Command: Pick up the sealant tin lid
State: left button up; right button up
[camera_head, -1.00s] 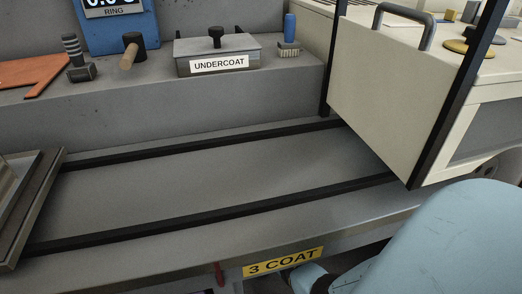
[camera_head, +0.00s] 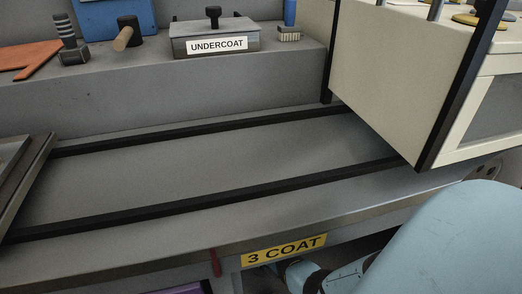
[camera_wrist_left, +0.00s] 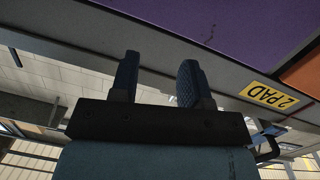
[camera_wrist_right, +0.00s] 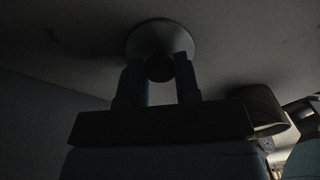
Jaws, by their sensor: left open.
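I cannot pick out a tin marked sealant in any view. In the head view a grey tin labelled UNDERCOAT (camera_head: 185,47) stands on the back ledge, with its flat knobbed lid (camera_head: 222,24) on. In the dark right wrist view, my right gripper (camera_wrist_right: 160,68) has its fingers on both sides of a dark round knob in front of a pale round disc (camera_wrist_right: 160,34). What the disc belongs to is unclear. Neither gripper's fingers show clearly in the head view.
Two black rails (camera_head: 215,197) cross the bare grey bench. A cream cabinet (camera_head: 395,80) stands at the right, and a grey-framed tray (camera_head: 25,185) at the left. A mallet (camera_head: 127,35) and a brush (camera_head: 289,30) are on the ledge. A 3 COAT label (camera_head: 285,249) marks the bench front.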

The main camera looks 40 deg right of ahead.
pick_arm(q)
jog(key=shift+r, duration=0.15)
pick_arm(e)
jog(key=shift+r, duration=0.15)
